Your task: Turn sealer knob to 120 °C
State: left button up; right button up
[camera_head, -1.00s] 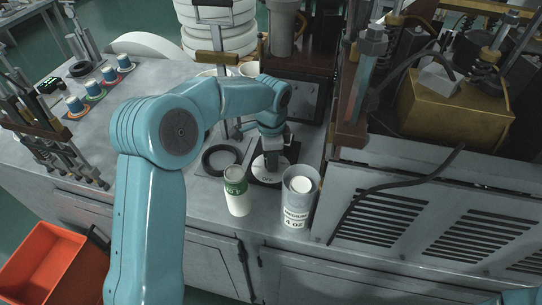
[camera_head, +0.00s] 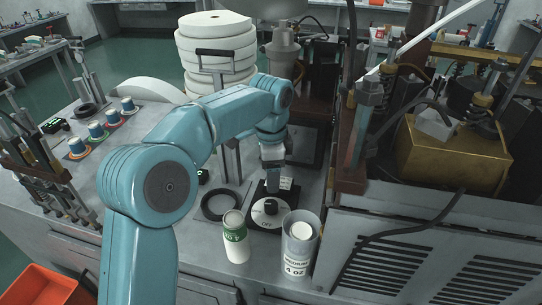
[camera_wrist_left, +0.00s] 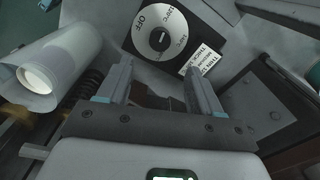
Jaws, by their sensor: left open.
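The sealer knob (camera_head: 271,206) is a small dark knob on a round white dial (camera_head: 262,219) set on a black square plate. My right gripper is not in view.
A green-banded white cup (camera_head: 235,238) and a grey cylinder marked 4 OZ (camera_head: 299,250) stand in front of the dial. A black ring (camera_head: 219,205) lies left of it. Several coloured-base cups (camera_head: 97,130) sit far left. Machinery (camera_head: 455,150) blocks the right.

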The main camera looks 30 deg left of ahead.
pick_arm(q)
notch_tip(320, 180, up, 6)
jog(key=shift+f+p, duration=0.15)
jog(key=shift+p, duration=0.15)
jog(key=shift+s+f, duration=0.1)
dwell(0.4)
